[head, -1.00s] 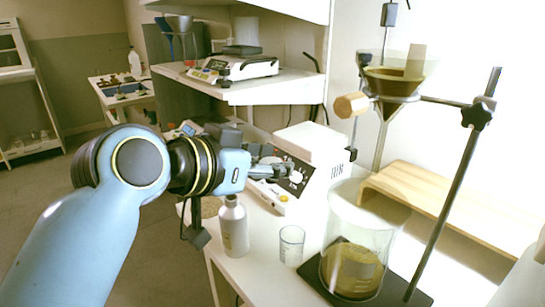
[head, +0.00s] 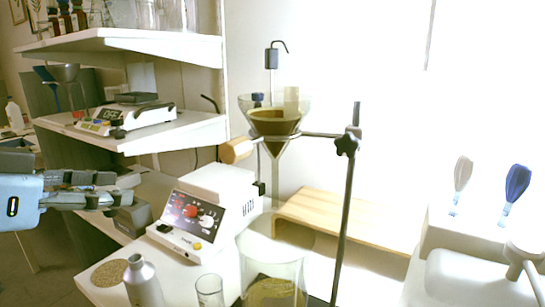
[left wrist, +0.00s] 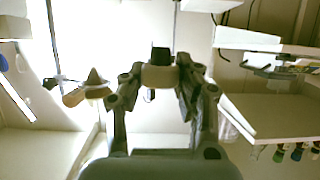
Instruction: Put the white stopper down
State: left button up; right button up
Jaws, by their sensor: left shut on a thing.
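My left gripper (head: 125,189) reaches in from the left in the head view, above the bench and left of the white instrument. It is shut on the white stopper, which shows as a pale, rounded piece (left wrist: 158,77) between the fingertips in the left wrist view. A dark part shows just above the stopper there; I cannot tell whether it belongs to it. In the head view the fingers largely hide the stopper. A pale grey bottle (head: 143,284) stands upright below, at the bench's front. My right gripper is not in view.
The white instrument with knobs (head: 205,212) stands on the bench beside a round cork mat (head: 108,273). A small glass beaker (head: 209,291) and a large one (head: 272,262) stand in front, near a funnel (head: 275,125) on a stand. A shelf (head: 150,133) carries a balance (head: 125,116).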

pick_arm(q)
jog(key=shift+s+d+r, duration=0.4)
jog(key=shift+r, duration=0.2)
jog(key=shift+d, duration=0.2)
jog(key=shift+a, duration=0.1)
jog(key=shift+a+f, duration=0.2)
jog(key=w+f, duration=0.2)
jog(key=shift+a+f+n, duration=0.1)
jog(key=shift+f+n, duration=0.2)
jog(key=shift+f, duration=0.1)
jog(key=w+d+f+n+y, duration=0.1)
jog(key=d+f, duration=0.2)
jog(key=d, duration=0.3)
jog(key=shift+w+d+t+y, duration=0.25)
jog(key=shift+w+t+y, duration=0.05)
jog(key=shift+w+t, duration=0.1)
jog(key=shift+f, duration=0.1)
